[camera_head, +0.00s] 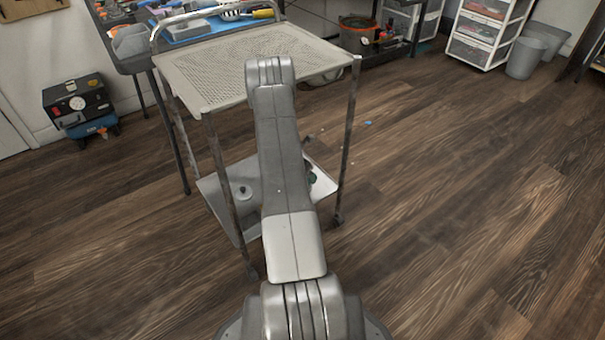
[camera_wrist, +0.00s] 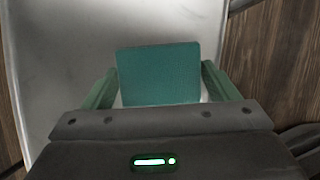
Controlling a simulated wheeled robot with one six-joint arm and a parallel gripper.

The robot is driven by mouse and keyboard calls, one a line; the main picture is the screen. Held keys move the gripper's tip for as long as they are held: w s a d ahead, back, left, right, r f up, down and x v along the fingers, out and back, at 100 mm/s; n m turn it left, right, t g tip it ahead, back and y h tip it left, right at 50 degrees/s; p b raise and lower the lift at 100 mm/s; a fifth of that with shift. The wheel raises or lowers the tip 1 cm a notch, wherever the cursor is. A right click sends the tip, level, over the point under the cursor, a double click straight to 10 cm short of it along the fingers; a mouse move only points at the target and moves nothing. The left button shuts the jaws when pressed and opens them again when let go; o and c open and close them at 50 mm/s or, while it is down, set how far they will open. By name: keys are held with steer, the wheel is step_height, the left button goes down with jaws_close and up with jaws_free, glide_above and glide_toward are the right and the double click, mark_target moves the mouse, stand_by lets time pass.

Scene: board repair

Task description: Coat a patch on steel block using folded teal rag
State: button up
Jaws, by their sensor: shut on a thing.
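My gripper (camera_wrist: 159,68) shows in the wrist view, with green fingers on either side of a flat teal rag. It is shut on the folded teal rag (camera_wrist: 159,78), which looks square-edged and lies between the fingers. A pale grey, smooth surface lies beyond the rag in the wrist view; whether the rag touches it I cannot tell. In the head view my arm hides most of the gripper, low by the cart's lower shelf. I cannot pick out the steel block with certainty in either view.
A wheeled cart has a perforated top (camera_head: 230,66) and a pale lower shelf (camera_head: 222,205). A small grey item (camera_head: 243,192) sits on that shelf. A dark toolbox (camera_head: 78,101) stands at left. White drawers (camera_head: 487,35) and grey bins (camera_head: 525,55) stand back right. The right floor is clear.

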steer(key=shift+r+p, duration=1.65)
steer(key=shift+r, duration=0.65)
steer(key=shift+f, duration=0.1)
